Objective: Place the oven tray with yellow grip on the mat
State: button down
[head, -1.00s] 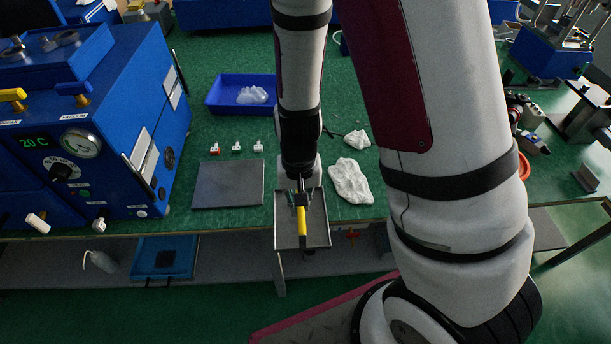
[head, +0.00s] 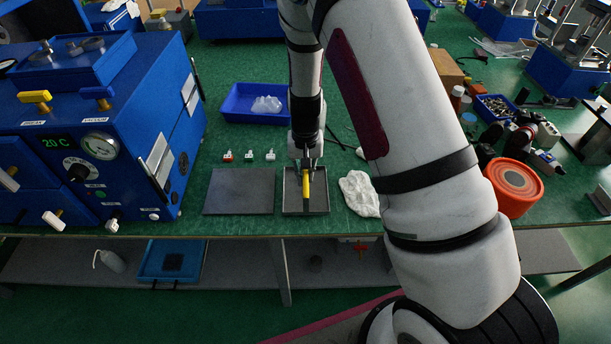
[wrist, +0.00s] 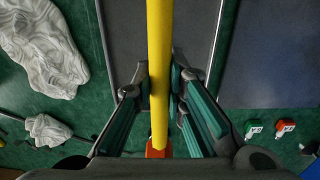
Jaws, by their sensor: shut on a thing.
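The oven tray (head: 319,192) is a shallow grey rectangle with a long yellow grip (head: 307,188). It is over the green bench near the front edge, just right of the mat. I cannot tell whether it touches the bench. The mat (head: 238,191) is a flat dark grey rectangle, bare on top. My gripper (head: 305,170) is shut on the yellow grip. In the wrist view, my gripper's fingers (wrist: 160,84) close around the yellow grip (wrist: 159,40), with the tray (wrist: 125,40) beneath and the mat (wrist: 268,55) to the right.
A crumpled white cloth (head: 359,194) lies close to the tray's right. Three small switch-like parts (head: 249,155) sit behind the mat. A blue bin (head: 240,104) stands further back. The blue oven (head: 95,135) is at left. An orange container (head: 514,188) stands at right.

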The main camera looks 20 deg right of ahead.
jog(key=shift+w+f, duration=0.1)
jog(key=shift+f, duration=0.5)
jog(key=shift+f, duration=0.15)
jog(key=c, duration=1.6)
grip_release()
jog(key=shift+c, duration=0.2)
